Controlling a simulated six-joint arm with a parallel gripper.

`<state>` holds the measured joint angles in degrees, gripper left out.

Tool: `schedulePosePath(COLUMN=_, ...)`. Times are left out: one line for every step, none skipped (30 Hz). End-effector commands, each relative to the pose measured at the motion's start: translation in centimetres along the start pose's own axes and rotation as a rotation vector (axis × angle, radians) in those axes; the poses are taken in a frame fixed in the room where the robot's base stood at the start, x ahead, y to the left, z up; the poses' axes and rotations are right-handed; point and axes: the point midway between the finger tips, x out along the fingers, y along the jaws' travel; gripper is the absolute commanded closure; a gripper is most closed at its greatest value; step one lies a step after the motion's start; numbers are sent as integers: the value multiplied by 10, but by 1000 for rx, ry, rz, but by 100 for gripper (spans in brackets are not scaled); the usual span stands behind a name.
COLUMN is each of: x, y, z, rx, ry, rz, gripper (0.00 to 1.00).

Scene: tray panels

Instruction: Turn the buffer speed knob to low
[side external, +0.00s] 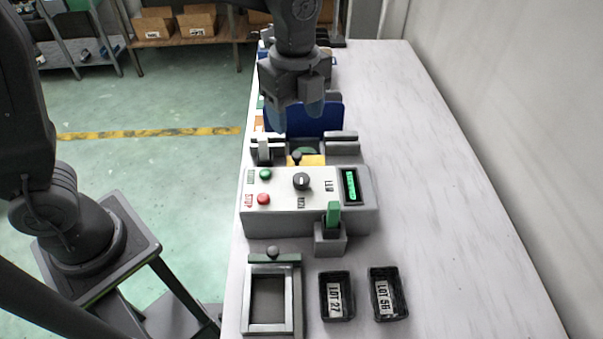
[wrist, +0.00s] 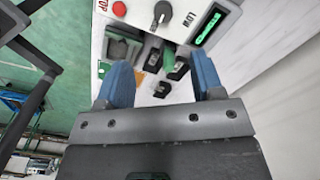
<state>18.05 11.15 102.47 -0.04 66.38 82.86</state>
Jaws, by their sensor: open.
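The knob (side external: 301,181) is a round black dial with a pale mark, on the sloped white panel (side external: 283,190) of a grey control box. I cannot tell surely where the mark points. My gripper (side external: 296,112) is open and empty, with blue fingertips, above and behind the box, apart from the knob. In the wrist view its fingers (wrist: 160,80) stand wide apart.
The panel has a green button (side external: 265,174), a red button (side external: 263,198) and a green-lit display (side external: 351,185). A holder with a green piece (side external: 333,215) stands in front. A frame fixture (side external: 270,327) and two black trays (side external: 323,300) (side external: 374,300) lie nearer. The bench's right side is clear.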

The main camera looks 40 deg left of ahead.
Motion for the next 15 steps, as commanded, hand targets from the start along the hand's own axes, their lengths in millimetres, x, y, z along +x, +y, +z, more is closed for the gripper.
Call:
schedulePosePath(x=6, y=-5, z=-5, rx=52, ry=-2, rz=17, gripper=39)
schedulePosePath(x=8, y=-7, z=-7, rx=76, ry=-2, rz=23, gripper=39)
schedulePosePath(x=10, y=-8, z=-8, rx=100, ry=-3, rz=29, gripper=39)
schedulePosePath(x=11, y=-9, z=-9, rx=112, ry=-3, rz=33, gripper=39)
schedulePosePath(x=13, y=-9, z=-10, rx=121, ry=-3, rz=35, gripper=39)
schedulePosePath(x=15, y=-10, z=-10, rx=127, ry=-3, rz=36, gripper=39)
schedulePosePath(x=18, y=-10, z=-10, rx=128, ry=-3, rz=36, gripper=39)
schedulePosePath(x=20, y=-10, z=-10, rx=128, ry=-3, rz=36, gripper=39)
schedulePosePath(x=25, y=-9, z=-10, rx=127, ry=-3, rz=37, gripper=39)
schedulePosePath(x=30, y=-9, z=-10, rx=127, ry=-3, rz=38, gripper=39)
schedulePosePath(x=35, y=-8, z=-10, rx=126, ry=-3, rz=39, gripper=39)
schedulePosePath(x=42, y=-8, z=-10, rx=126, ry=-3, rz=39, gripper=39)
schedulePosePath(x=48, y=-8, z=-9, rx=125, ry=-3, rz=39, gripper=39)
schedulePosePath(x=54, y=-8, z=-9, rx=125, ry=-3, rz=39, gripper=39)
schedulePosePath(x=63, y=-7, z=-9, rx=125, ry=-3, rz=40, gripper=39)
